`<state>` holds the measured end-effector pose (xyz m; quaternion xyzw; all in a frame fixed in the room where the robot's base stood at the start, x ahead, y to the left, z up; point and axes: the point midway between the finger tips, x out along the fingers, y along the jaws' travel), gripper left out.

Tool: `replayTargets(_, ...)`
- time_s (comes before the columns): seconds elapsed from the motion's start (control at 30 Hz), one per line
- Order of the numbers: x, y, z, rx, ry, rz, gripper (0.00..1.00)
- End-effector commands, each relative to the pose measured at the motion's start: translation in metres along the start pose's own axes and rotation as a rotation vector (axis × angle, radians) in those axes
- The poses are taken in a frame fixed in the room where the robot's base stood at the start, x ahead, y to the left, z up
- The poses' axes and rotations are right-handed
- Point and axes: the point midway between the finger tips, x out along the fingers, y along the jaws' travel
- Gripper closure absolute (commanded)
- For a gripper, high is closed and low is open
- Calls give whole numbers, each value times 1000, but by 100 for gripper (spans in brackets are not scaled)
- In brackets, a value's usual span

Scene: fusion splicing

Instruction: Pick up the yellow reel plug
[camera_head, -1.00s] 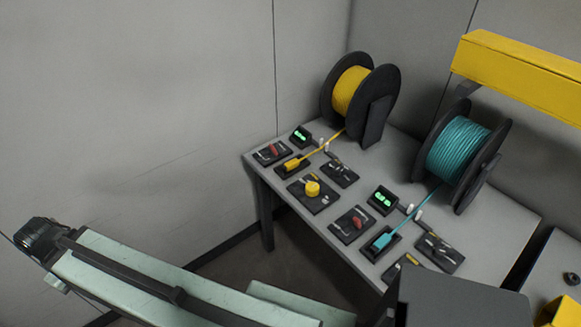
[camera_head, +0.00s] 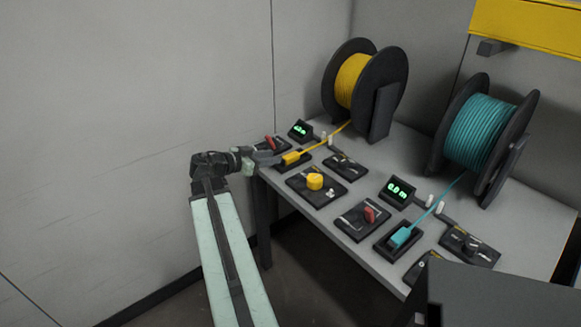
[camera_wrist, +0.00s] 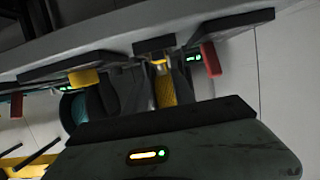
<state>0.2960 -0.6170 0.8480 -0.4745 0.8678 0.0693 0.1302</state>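The yellow reel plug (camera_head: 291,159) sits in its dark holder at the left side of the table, with a yellow line running from it to the yellow reel (camera_head: 351,80). My gripper (camera_head: 274,158) reaches in from the left, its tip close to the plug. In the wrist view, my gripper (camera_wrist: 166,78) has its two grey fingers apart, with yellow showing between them. The plug looks like the small yellow piece (camera_wrist: 160,62) near the dark holder there. Contact with the plug cannot be made out.
The table (camera_head: 340,243) carries dark panels with a yellow knob (camera_head: 315,181), red switches (camera_head: 369,214) and green displays (camera_head: 397,191). A teal plug (camera_head: 401,237) and teal reel (camera_head: 480,133) stand to the right. A grey wall is at the left.

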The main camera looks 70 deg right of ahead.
Motion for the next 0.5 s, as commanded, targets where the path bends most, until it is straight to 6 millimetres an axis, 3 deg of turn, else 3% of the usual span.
replayTargets(0.2,24,-1,2,-2,-2,1,69)
replayTargets(0.37,29,-1,2,-3,-3,0,69)
replayTargets(0.5,49,-2,9,-2,-4,2,69)
